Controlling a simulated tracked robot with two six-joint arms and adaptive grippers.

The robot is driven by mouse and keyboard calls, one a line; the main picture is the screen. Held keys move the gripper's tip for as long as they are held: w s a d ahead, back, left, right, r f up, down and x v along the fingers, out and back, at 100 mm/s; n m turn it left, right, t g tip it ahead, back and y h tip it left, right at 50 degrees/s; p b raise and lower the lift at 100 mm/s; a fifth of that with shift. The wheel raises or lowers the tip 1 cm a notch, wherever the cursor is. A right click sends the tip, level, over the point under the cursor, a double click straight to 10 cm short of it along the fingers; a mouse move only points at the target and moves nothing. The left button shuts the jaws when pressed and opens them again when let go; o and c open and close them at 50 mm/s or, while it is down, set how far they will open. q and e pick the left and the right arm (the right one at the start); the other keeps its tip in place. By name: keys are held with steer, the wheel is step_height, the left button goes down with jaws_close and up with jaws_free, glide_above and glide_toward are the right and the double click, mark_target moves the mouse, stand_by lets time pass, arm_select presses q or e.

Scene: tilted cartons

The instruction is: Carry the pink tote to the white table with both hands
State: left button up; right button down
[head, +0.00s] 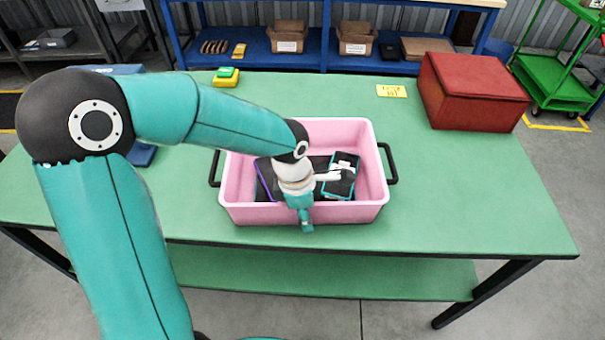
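The pink tote (372,150) stands upright on the green table (480,190), near its front edge. It has a black handle on its left side (214,168) and one on its right side (392,163). Dark flat items (340,185) lie inside. My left arm reaches over from the left, and my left gripper (306,222) appears over the tote's front wall, near its middle. It is away from both handles. Its fingers are too small and overlapped to tell open from shut. My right gripper is not in view. I cannot make out a white table.
A red box (475,95) stands at the table's back right, beside a yellow card (391,91). A green and yellow block (226,77) sits at the back left. A blue item (142,153) is partly hidden by my arm. Blue shelving and a green cart (560,80) stand behind.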

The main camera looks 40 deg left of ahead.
arm_select(q)
jaws_close()
steer(key=shift+w+r, duration=0.1)
stand_by(0.3)
